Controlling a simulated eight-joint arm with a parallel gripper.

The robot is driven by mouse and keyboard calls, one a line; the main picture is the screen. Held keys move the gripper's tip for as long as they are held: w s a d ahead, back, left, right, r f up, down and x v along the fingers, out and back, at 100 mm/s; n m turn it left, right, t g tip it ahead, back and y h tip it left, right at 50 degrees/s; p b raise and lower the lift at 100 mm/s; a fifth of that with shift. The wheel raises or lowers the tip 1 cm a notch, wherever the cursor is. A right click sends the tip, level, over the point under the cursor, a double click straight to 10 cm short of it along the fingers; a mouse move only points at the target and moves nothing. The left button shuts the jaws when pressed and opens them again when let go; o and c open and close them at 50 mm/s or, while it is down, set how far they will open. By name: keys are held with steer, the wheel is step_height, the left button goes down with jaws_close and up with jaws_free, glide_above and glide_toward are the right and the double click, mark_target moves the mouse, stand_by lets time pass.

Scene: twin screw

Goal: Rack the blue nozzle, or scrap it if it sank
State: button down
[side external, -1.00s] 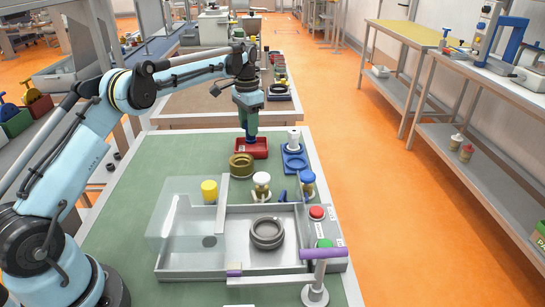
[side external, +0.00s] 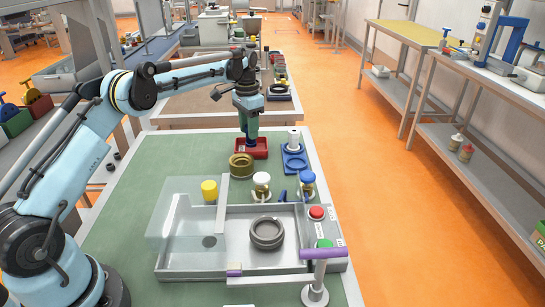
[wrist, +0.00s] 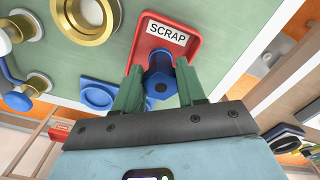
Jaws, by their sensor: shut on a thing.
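My gripper (wrist: 160,92) is shut on the blue nozzle (wrist: 159,79), which shows as a blue hexagonal part between the green fingers in the wrist view. The nozzle (side external: 250,142) also shows below my gripper (side external: 249,132) in the side view. It is over the red tray (side external: 262,154), marked SCRAP in the wrist view (wrist: 190,46). I cannot tell whether the nozzle touches the tray floor. To the right is a blue rack plate (side external: 294,166) with a ring-shaped seat and a white post (side external: 294,138). The seat (wrist: 97,96) looks empty in the wrist view.
A brass ring (side external: 242,166) stands close in front of the red tray. White-topped (side external: 262,181) and blue-topped (side external: 308,178) fittings, a yellow cylinder (side external: 209,190) and a grey tank (side external: 185,262) holding a dark ring (side external: 267,233) are nearer the camera. The green table is clear at left.

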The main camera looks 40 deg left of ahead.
steer(key=shift+f, duration=0.9)
stand_by(0.4)
jaws_free()
stand_by(0.5)
steer(key=shift+r, duration=3.5)
steer(key=shift+f, duration=3.4)
